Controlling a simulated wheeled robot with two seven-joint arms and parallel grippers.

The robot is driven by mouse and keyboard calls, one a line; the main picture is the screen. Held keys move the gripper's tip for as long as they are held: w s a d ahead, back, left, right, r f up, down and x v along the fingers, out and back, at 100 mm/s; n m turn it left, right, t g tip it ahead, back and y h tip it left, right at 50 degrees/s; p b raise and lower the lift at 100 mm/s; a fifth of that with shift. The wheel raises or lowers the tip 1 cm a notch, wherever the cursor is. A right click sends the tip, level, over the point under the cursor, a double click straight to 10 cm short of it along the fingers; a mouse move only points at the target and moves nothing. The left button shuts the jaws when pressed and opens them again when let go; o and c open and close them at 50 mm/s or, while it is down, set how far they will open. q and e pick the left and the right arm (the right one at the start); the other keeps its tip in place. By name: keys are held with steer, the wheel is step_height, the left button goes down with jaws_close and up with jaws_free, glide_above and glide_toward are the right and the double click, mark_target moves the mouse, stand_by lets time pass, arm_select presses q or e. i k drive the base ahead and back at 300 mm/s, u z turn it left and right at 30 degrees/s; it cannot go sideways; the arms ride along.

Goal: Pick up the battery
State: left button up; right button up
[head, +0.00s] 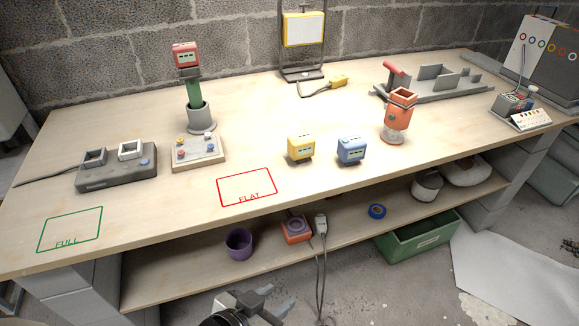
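Three block-shaped batteries show on the workbench. A yellow battery (301,150) and a blue battery (351,150) stand side by side, apart, near the front middle of the bench. A red battery (186,55) sits on top of a green handle (193,91) that stands upright in a grey holder. The task does not say which battery is meant. My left gripper (278,302) is at the bottom edge of the view, low in front of the bench and well away from all three. Its fingers are apart with nothing visible between them. My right gripper is out of view.
A dark charger (117,178) with two pale bays is at left. A green FULL outline (70,230) and red FLAT outline (247,188) are empty. An orange tool (398,118) stands right of the blue battery. The lower shelf (175,277) holds a purple cup (238,244).

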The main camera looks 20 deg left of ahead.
mark_target(299, 150)
steer(key=z, duration=0.95)
steer(key=i, duration=0.6)
steer(key=u, duration=1.7)
